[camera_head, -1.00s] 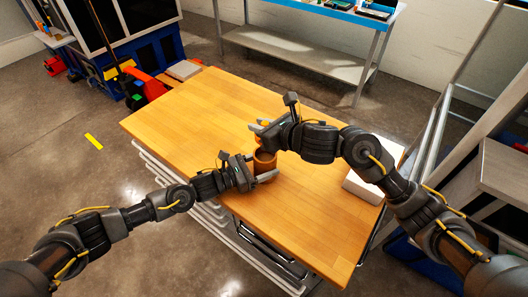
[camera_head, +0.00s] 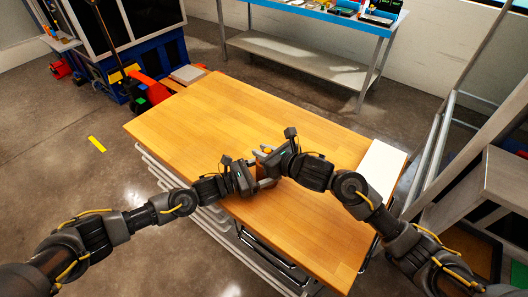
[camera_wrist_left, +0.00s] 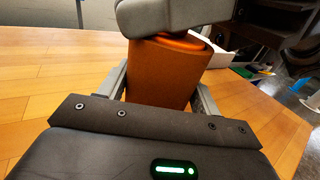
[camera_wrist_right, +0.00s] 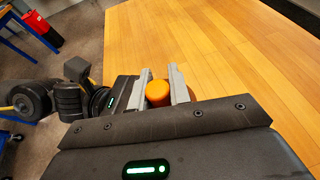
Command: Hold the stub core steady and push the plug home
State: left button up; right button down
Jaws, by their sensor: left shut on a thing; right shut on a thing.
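The stub core (camera_wrist_left: 160,75) is a brown-orange cylinder, standing upright between the fingers of my left gripper (camera_wrist_left: 160,92), which is shut on it. In the head view the core (camera_head: 265,172) is mostly hidden by the grippers. The plug (camera_wrist_right: 158,93) is a smaller, brighter orange round piece between the fingers of my right gripper (camera_wrist_right: 159,82), which is shut on it. In the left wrist view the right gripper is over the core's top, and an orange edge of the plug (camera_wrist_left: 185,43) shows there. How deep the plug sits in the core is hidden.
The wooden table (camera_head: 230,110) is clear around the grippers. A white block (camera_head: 382,170) lies at its right edge. A blue-topped bench (camera_head: 320,12) stands behind, and a grey rack (camera_head: 500,180) stands at the right.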

pick_arm(q)
jog(key=shift+r, duration=0.1)
pick_arm(e)
jog(key=c, duration=1.3)
grip_release()
jog(key=shift+s+d+f, duration=0.1)
jog(key=shift+f, duration=0.4)
pick_arm(q)
jog(key=shift+o, duration=0.2)
pick_arm(e)
jog(key=v, duration=1.2)
jog(key=shift+r, duration=0.3)
pick_arm(q)
jog(key=o, duration=0.9)
